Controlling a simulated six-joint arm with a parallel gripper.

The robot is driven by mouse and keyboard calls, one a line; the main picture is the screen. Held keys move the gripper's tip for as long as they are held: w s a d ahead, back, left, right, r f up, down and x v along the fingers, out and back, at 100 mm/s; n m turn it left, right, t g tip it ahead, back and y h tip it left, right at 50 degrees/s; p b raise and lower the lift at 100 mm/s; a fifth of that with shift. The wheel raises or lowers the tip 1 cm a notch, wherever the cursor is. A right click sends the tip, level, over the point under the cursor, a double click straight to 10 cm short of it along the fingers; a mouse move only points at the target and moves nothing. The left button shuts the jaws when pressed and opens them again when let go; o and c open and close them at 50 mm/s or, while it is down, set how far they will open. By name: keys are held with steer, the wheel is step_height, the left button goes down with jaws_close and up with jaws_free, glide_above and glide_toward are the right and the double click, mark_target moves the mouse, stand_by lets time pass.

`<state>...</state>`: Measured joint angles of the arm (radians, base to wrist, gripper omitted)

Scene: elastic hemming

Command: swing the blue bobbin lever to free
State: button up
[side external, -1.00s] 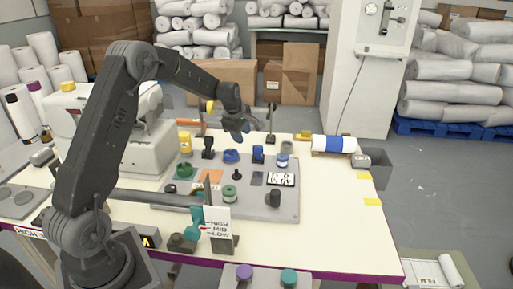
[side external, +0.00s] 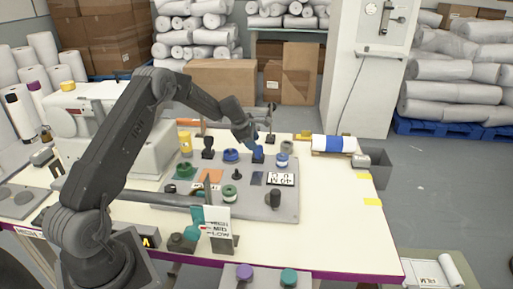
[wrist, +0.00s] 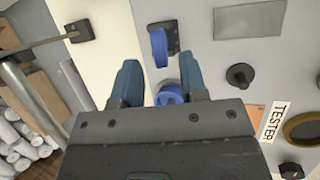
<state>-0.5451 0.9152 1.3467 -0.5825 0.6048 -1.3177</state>
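The blue bobbin lever (side external: 258,151) stands on a small black base on the grey panel, partly hidden by my gripper (side external: 251,143) in the side view. In the wrist view the blue lever (wrist: 158,47) is just beyond the fingertips, beside its black base (wrist: 174,38). My gripper (wrist: 160,66) is open, its two blue-grey fingers apart with nothing held between them. Whether a finger touches the lever cannot be told.
A round blue part (side external: 231,155) sits left of the lever; it also shows between the fingers (wrist: 171,94). A black lever (side external: 208,148) and a blue-and-white spool (side external: 282,160) stand nearby. A white label card (side external: 281,179) lies in front. A thin black post (side external: 270,123) rises behind.

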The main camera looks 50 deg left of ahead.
mark_target(258, 152)
steer(key=shift+x, duration=1.8)
steer(key=shift+c, duration=0.4)
jaws_close()
